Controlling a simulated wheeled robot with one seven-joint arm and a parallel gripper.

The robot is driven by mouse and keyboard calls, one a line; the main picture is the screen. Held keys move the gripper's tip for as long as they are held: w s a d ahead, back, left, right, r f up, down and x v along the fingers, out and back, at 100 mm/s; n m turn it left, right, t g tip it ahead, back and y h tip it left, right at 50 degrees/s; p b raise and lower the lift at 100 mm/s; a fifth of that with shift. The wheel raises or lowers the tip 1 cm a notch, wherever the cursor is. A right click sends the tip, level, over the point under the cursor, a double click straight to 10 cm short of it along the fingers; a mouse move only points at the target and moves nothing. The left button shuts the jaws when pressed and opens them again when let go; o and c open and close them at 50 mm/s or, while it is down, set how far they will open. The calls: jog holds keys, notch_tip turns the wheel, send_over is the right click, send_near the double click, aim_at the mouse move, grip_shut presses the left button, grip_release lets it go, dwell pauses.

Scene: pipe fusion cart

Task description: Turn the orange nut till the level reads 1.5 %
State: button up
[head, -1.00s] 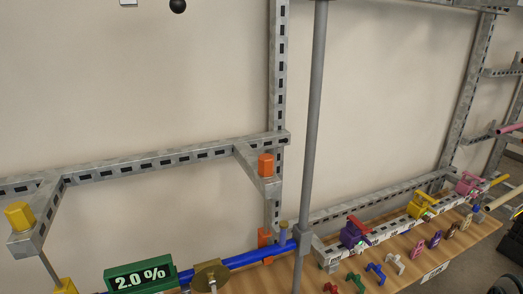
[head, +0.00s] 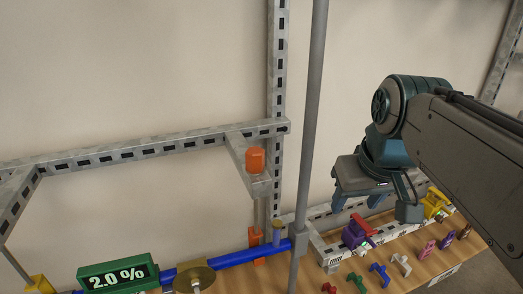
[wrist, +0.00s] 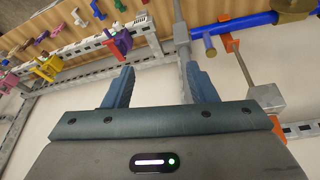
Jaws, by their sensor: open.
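The orange nut (head: 255,161) sits at the end of the grey slotted bracket arm, left of the grey upright pole in the head view. The green level display (head: 118,274) reads 2.0 % at lower left, by the blue pipe (head: 238,257). My gripper (head: 355,205) is open and empty, to the right of the pole and apart from the nut. In the wrist view its two blue fingers (wrist: 158,85) are spread with nothing between them. The wrist view also shows an orange piece (wrist: 271,94) on the bracket at right.
The grey upright pole (head: 311,130) stands between my gripper and the orange nut. A brass disc (head: 194,279) is on the blue pipe.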

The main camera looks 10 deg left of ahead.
jog(key=w+a+r+n+y, duration=0.1)
jog(key=w+a+r+n, duration=0.25)
jog(key=a+r, duration=0.5)
jog(key=n+g+y+b, duration=0.1)
jog(key=n+y+b, duration=0.1)
jog(key=n, duration=0.2)
send_near(256, 151)
jog(key=x, duration=1)
jog(key=shift+f, duration=0.25)
jog(key=shift+m, duration=0.25)
jog(key=c, duration=1)
